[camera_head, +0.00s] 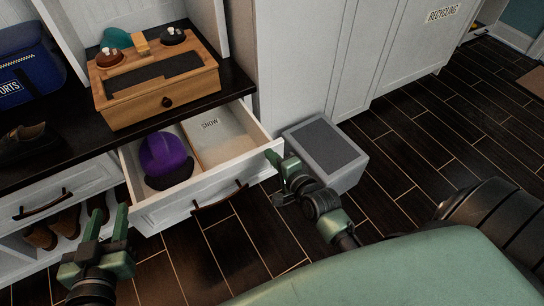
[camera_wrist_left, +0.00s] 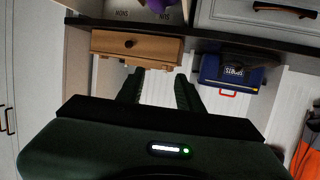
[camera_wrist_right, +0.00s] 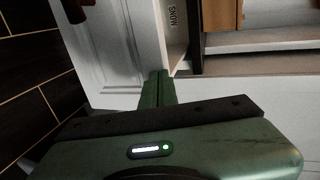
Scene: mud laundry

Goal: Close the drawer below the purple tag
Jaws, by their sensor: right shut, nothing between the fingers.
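An open drawer (camera_head: 195,205) with a white front and dark handle (camera_head: 220,196) sticks out below the dark countertop. I cannot make out a purple tag. My right gripper (camera_head: 272,158) is shut and empty at the drawer front's right end; I cannot tell if it touches. Its closed fingers also show in the right wrist view (camera_wrist_right: 158,88) beside the drawer. My left gripper (camera_head: 109,212) is open and empty, left of and in front of the drawer; its spread fingers show in the left wrist view (camera_wrist_left: 160,90).
A wooden box (camera_head: 160,95) with a small knobbed drawer stands on the countertop. A blue bag (camera_head: 28,70) is at left. A closed drawer (camera_head: 50,195) lies left, with shoes below. A grey bin (camera_head: 325,150) stands right of the open drawer.

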